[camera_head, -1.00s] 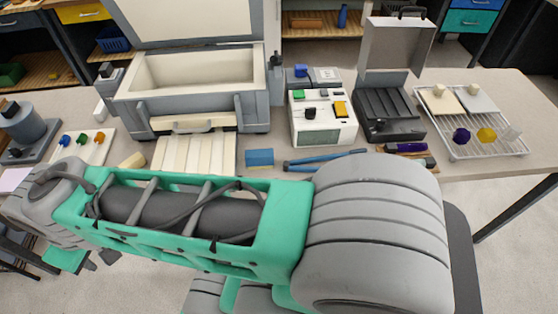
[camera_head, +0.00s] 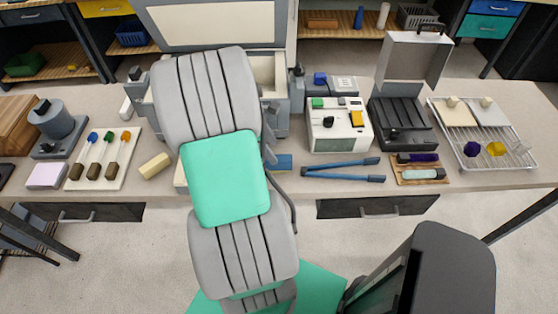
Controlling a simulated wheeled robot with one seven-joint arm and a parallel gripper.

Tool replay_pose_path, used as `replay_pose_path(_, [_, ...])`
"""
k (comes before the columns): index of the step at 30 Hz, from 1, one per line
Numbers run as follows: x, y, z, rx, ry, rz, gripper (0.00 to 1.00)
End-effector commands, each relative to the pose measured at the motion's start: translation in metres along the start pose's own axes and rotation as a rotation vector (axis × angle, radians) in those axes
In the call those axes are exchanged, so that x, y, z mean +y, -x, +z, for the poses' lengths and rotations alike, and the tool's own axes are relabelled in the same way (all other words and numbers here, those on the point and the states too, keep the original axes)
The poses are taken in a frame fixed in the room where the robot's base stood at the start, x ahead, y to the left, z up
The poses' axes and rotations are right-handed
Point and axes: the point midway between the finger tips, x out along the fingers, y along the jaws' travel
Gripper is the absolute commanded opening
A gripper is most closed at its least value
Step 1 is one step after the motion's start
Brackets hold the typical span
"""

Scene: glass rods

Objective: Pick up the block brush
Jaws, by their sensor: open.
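I cannot tell for certain which thing is the block brush. A small blue block (camera_head: 284,162) lies near the front edge of the table, partly covered by my arm. A cream, rounded block (camera_head: 155,166) lies left of my arm, also near the front edge; no bristles can be made out on either. My raised arm stands in front of the middle of the table. My gripper cannot be made out; my arm seems to hide it.
A rack of three colour-tipped tools (camera_head: 103,160) lies left. Blue-handled tongs (camera_head: 343,170), a white device (camera_head: 338,126), a dark open case (camera_head: 402,124) and a wire rack (camera_head: 485,135) stand right. A large lidded box (camera_head: 270,75) is behind my arm.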

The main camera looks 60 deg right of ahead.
Motion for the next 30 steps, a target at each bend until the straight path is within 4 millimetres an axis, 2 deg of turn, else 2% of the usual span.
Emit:
replay_pose_path(10, [-0.002,-0.055,0.0,0.002,0.001,-0.001,0.56])
replay_pose_path(13, [-0.002,-0.063,-0.001,0.003,0.001,0.002,0.56])
replay_pose_path(18, [-0.001,-0.064,-0.001,0.004,0.0,0.004,0.56])
replay_pose_path(30, [-0.001,-0.063,-0.001,0.004,0.0,0.004,0.24])
